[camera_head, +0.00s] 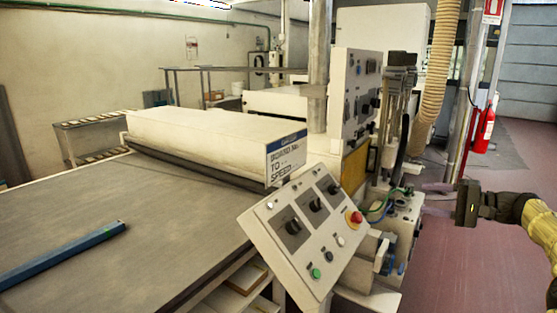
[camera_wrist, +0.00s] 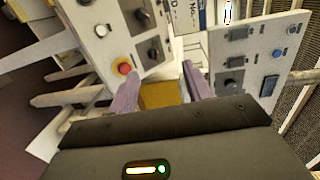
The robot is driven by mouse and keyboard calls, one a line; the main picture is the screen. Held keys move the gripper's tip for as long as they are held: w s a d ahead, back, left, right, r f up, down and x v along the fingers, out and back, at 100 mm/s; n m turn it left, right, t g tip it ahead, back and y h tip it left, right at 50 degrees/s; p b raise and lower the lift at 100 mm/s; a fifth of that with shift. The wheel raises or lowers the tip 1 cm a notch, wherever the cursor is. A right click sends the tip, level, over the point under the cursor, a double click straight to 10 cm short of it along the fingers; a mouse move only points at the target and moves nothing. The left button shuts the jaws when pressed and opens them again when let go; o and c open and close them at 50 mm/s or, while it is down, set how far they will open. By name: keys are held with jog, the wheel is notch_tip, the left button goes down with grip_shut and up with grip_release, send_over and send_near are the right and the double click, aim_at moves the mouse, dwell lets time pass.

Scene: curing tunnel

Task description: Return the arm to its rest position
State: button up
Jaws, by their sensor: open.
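My gripper (camera_head: 437,199) is at the right of the head view, with its fingers pointing left toward the machine's side. In the wrist view my gripper (camera_wrist: 158,90) shows two purple-grey fingers spread apart with nothing between them. My yellow and black arm reaches in from the right edge of the head view. The tilted control panel (camera_head: 305,233) with knobs and a red button (camera_head: 355,217) stands left of my gripper. The red button also shows in the wrist view (camera_wrist: 123,68), left of the fingers. I cannot tell whether the fingers touch anything.
A conveyor table (camera_head: 90,225) with a blue bar (camera_head: 62,254) fills the left. An upright control panel (camera_head: 361,93) and a duct hose (camera_head: 437,70) stand behind. A fire extinguisher (camera_head: 485,130) hangs at the right. The reddish floor (camera_head: 470,265) at the lower right looks clear.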

jog(key=a+f+g+h, duration=0.2)
jog(key=a+f, duration=0.3)
jog(key=a, duration=0.3)
jog(key=a+f+g+h, duration=0.2)
jog(key=a+f, duration=0.3)
jog(key=a, duration=0.3)
jog(key=s+a+f+n+g+h, duration=0.25)
jog(key=s+a+f+h, duration=0.25)
jog(key=s+a+f, duration=0.3)
jog(key=s+f+n+h, duration=0.2)
jog(key=s+h, duration=0.1)
jog(key=s, duration=0.7)
jog(key=s+f+n+h, duration=0.2)
jog(key=s+f, duration=0.1)
jog(key=s, duration=0.7)
jog(key=w+p+v, duration=0.2)
jog(key=p+v, duration=1)
jog(key=shift+a+r, duration=0.15)
jog(key=shift+r, duration=0.15)
